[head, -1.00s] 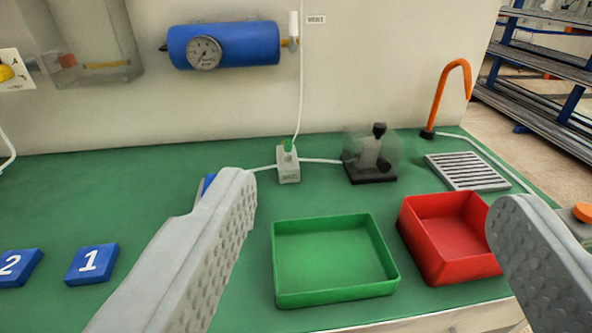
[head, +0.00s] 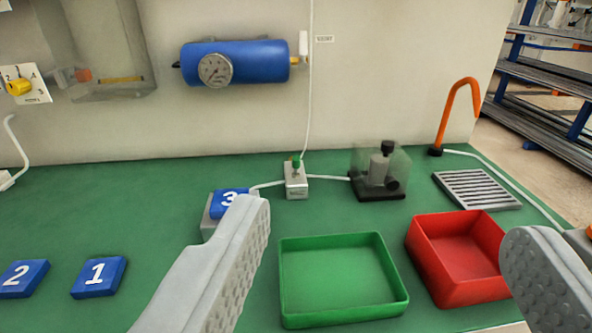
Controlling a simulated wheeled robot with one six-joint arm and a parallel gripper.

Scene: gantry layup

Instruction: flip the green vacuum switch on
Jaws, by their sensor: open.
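The green vacuum switch (head: 296,161) is a small green toggle on top of a grey box (head: 297,185). The box stands on the green bench near the back wall, with white tubing running from it. The toggle is small and I cannot tell its position. My gripper (head: 385,245) is open, its two grey fingers wide apart at the lower left and lower right. Nothing is between the fingertips in their grasp. The switch appears beyond the fingers, nearer the left one, and is not touched.
A green tray (head: 340,315) and a red tray (head: 480,290) lie in front. A pump under a clear cover (head: 380,170) stands right of the switch. A blue tank with gauge (head: 240,62) is on the wall. Blue blocks 1 (head: 98,278), 2 (head: 22,279) and 3 (head: 228,200) lie left.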

